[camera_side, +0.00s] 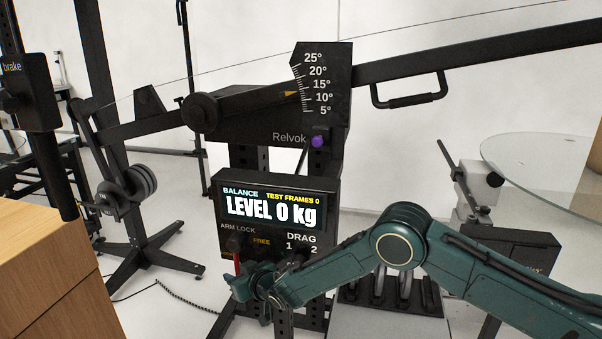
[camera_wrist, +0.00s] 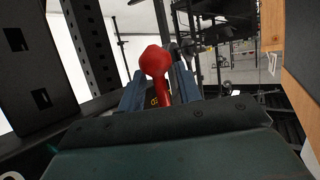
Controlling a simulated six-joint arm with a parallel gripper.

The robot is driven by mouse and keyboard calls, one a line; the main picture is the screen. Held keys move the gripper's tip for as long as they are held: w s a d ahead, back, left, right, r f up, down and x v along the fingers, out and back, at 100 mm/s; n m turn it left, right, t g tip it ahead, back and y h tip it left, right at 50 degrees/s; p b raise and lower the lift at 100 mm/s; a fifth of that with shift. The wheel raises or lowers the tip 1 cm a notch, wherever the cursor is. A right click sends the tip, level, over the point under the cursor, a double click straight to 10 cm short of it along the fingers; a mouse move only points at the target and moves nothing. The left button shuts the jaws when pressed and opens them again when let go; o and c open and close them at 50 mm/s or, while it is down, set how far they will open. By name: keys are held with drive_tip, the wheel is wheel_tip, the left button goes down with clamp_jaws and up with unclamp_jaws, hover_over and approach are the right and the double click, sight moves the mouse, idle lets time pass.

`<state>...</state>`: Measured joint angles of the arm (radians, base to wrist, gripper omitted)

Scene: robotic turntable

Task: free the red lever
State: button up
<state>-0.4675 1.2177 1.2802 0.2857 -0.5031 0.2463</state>
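The red lever (camera_side: 237,263) hangs under the ARM LOCK label at the lower left of the black control panel (camera_side: 229,211). Its lower part is hidden by my gripper (camera_side: 243,284) in the side view. In the wrist view the lever's rounded red knob (camera_wrist: 154,60) and stem show between the two blue-grey fingers of my gripper (camera_wrist: 160,90). The fingers stand apart on either side of the stem, and a narrow gap seems to show at the left. The word FREE is printed right of the lever. The screen reads LEVEL 0 kg.
Two DRAG knobs (camera_side: 299,258) sit right of the lever, close to my arm. A long black balance arm (camera_side: 450,52) crosses above the panel, with a purple knob (camera_side: 317,141) below it. A wooden block (camera_side: 50,270) stands at the left, and a glass table (camera_side: 545,150) at the right.

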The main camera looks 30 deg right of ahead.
drive_tip(key=shift+c, duration=0.4)
clamp_jaws()
drive_tip(key=shift+s, duration=0.1)
drive_tip(key=shift+s+d+r+n+g+h, duration=0.15)
drive_tip(key=shift+s+d+n+g+h, duration=0.85)
drive_tip(key=shift+g, duration=0.8)
drive_tip(key=shift+s+d, duration=0.3)
drive_tip(key=shift+o, duration=0.4)
unclamp_jaws()
drive_tip(key=shift+r, duration=0.1)
drive_tip(key=shift+w+a, duration=0.1)
drive_tip(key=shift+w, duration=0.1)
